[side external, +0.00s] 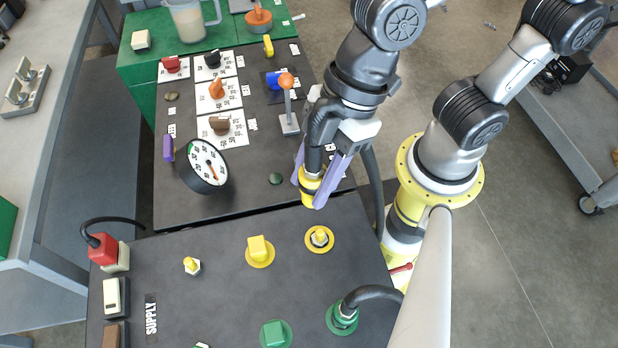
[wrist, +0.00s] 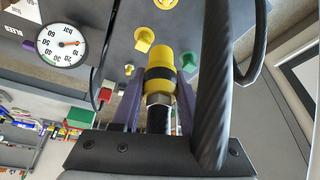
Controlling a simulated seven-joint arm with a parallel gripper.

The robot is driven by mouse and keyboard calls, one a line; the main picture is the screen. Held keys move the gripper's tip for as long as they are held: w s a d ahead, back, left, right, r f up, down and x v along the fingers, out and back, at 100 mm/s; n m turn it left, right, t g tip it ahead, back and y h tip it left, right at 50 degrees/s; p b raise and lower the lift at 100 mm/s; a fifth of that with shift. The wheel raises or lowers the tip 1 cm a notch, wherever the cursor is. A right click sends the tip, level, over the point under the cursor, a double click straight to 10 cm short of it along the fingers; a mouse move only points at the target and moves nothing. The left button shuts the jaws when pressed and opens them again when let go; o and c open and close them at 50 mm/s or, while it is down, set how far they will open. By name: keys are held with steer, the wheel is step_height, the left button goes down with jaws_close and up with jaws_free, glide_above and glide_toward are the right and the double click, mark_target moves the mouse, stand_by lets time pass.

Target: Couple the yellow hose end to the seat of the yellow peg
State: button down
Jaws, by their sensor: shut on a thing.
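My gripper (side external: 309,193) has lilac fingers and is shut on the yellow hose end (side external: 311,186). In the wrist view the hose end (wrist: 158,67) sits between the fingers, yellow with a black band, above a metal nut and dark hose. The yellow peg (side external: 319,235) stands in a round yellow seat (side external: 331,246) on the near dark panel. In the side view the hose end is above and behind this seat, clearly apart from it. A yellow ring (wrist: 165,3) is cut off at the wrist view's top edge; I cannot tell if it is that seat.
A yellow block knob (side external: 258,248) and a small yellow-tipped fitting (side external: 191,265) stand left of the seat. A green hose end (side external: 343,318) and green knob (side external: 274,334) are nearer. A round gauge (side external: 206,166) and a lever (side external: 288,105) rise from the far panel.

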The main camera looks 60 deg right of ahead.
steer(key=w+a+r, duration=0.2)
steer(key=w+a, duration=0.4)
steer(key=a, duration=0.1)
glide_above(187, 260)
step_height(187, 260, down, 8)
steer(key=shift+f, duration=0.25)
steer(key=shift+f, duration=2.8)
steer(key=shift+f, duration=2.15)
steer(key=shift+c, duration=1.8)
jaws_free()
